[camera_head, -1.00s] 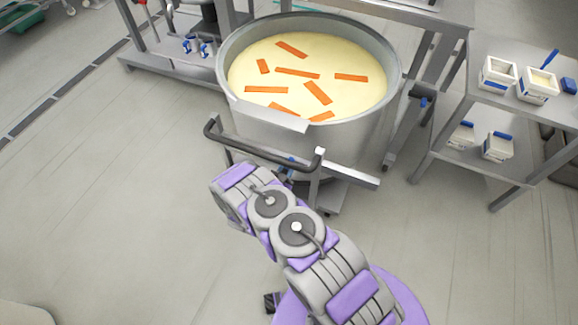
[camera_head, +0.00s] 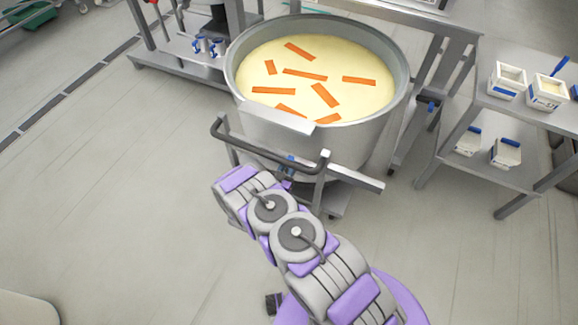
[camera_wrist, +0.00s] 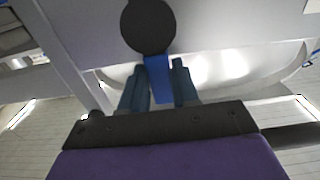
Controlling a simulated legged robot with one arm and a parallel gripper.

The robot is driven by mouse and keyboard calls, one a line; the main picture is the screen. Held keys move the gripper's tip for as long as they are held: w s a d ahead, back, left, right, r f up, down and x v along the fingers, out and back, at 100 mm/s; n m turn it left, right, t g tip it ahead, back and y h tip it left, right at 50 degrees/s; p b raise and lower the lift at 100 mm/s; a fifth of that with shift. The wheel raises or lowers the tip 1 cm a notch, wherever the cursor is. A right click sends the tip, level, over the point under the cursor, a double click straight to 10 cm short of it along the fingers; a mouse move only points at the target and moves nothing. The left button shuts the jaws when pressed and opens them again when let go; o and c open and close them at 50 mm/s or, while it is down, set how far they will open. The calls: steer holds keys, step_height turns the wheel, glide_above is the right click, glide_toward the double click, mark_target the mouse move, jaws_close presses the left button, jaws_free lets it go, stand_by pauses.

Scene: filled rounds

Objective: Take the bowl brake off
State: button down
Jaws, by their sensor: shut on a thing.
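The large steel bowl (camera_head: 300,132) stands on a wheeled frame and holds pale yellow dough with several orange strips on top. A dark push handle (camera_head: 265,152) sticks out at its near side. A small blue brake lever (camera_head: 287,166) shows below the bowl's rim, behind the handle. In the wrist view the blue lever (camera_wrist: 157,76) hangs below a round black disc (camera_wrist: 148,26). My gripper (camera_wrist: 160,84) has one finger on each side of the lever and is shut on it. In the head view my arm hides most of the gripper.
A steel shelf table (camera_head: 520,110) with white and blue tubs stands at the right. Another steel table (camera_head: 170,66) stands behind at the left. The floor (camera_head: 100,200) is clear on the left.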

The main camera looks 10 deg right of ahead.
steer(key=shift+a, duration=0.15)
steer(key=c, duration=0.9)
jaws_free()
steer(key=shift+w+f, duration=0.1)
steer(key=shift+w, duration=0.05)
steer(key=p+v, duration=0.3)
steer(key=v, duration=1.4)
steer(key=shift+s+a+p, duration=0.15)
steer(key=shift+s+p, duration=0.05)
steer(key=shift+p, duration=0.1)
